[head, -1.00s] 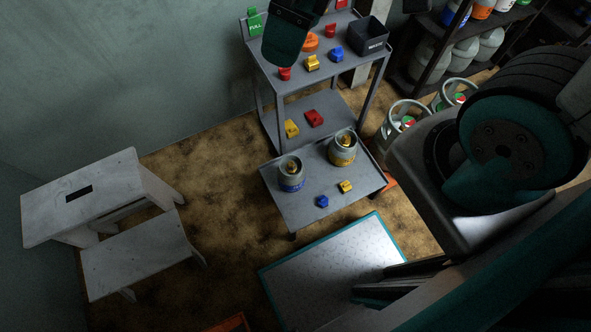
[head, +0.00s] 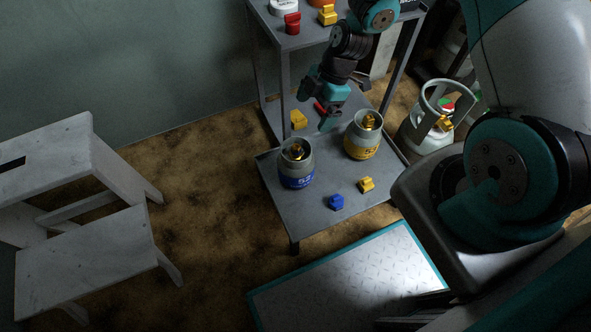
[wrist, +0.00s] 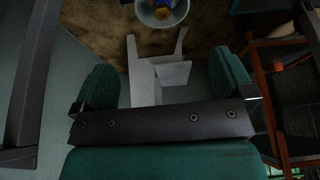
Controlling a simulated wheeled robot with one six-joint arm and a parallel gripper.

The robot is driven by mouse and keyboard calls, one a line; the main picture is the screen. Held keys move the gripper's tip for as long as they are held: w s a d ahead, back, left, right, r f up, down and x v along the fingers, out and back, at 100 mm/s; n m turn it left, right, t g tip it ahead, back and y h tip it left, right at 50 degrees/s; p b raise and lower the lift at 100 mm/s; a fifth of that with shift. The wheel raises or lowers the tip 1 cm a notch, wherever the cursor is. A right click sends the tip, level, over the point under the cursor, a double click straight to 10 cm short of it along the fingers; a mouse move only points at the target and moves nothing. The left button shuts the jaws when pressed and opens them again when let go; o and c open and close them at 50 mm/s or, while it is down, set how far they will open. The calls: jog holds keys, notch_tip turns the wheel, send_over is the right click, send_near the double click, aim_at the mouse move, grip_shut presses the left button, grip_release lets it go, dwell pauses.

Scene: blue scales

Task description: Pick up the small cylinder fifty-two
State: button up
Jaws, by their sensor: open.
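The small grey cylinder with the blue band reading 52 (head: 296,166) stands upright at the left of the low grey platform (head: 285,210). A similar cylinder with a yellow band (head: 362,137) stands to its right, farther back. My gripper (head: 316,109) is open and empty, above and behind the two cylinders, in front of the cart's lower shelf. In the wrist view, its teal fingers (wrist: 163,85) are apart with nothing between them.
A blue block (head: 337,202) and a yellow block (head: 366,184) lie at the platform's front. A white step stool (head: 85,255) stands left. The grey cart (head: 270,75) is behind; a larger grey cylinder (head: 428,137) stands right. Floor between stool and platform is clear.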

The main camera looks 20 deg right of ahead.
aim_at(299, 145)
jog(key=b+x, duration=0.3)
jog(key=x, duration=0.7)
jog(key=shift+a, duration=0.1)
jog(key=b+x, duration=0.1)
jog(key=x, duration=0.2)
jog(key=b+x, duration=0.1)
jog(key=x, duration=0.1)
jog(key=shift+s+d+f+b, duration=0.15)
jog(key=shift+d+f+b, duration=0.1)
jog(key=shift+b, duration=0.1)
jog(key=shift+c, duration=0.5)
jog(key=shift+r, duration=0.1)
jog(key=c, duration=1.4)
